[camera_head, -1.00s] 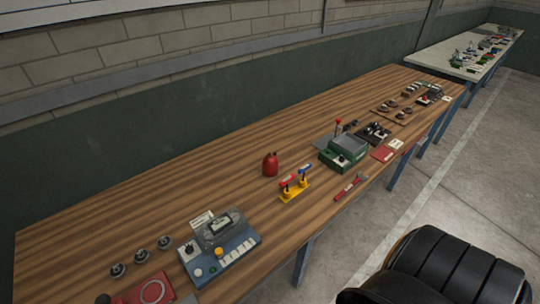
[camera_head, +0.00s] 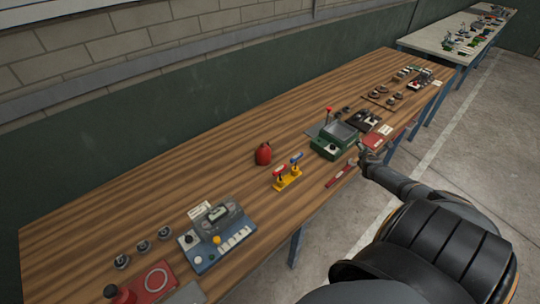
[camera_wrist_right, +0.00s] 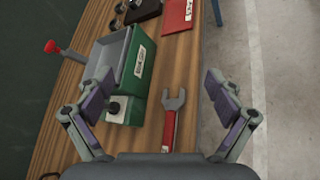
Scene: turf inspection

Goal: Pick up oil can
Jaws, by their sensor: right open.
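A small red can (camera_head: 263,154), which looks like the oil can, stands upright on the wooden workbench (camera_head: 150,195), towards its middle. My right gripper (camera_head: 367,158) is at the bench's front edge, to the right of the can and well apart from it. In the right wrist view the right gripper (camera_wrist_right: 155,102) is open, with nothing between its fingers. The red can is not in the right wrist view. My left gripper is not in view.
A red-handled wrench (camera_head: 341,172) lies by the front edge, also below the right gripper in the wrist view (camera_wrist_right: 171,118). A green box device (camera_head: 335,141) stands behind it. A yellow stand (camera_head: 288,178) with red and blue handles is just right of the can. Bench left of the can is clear.

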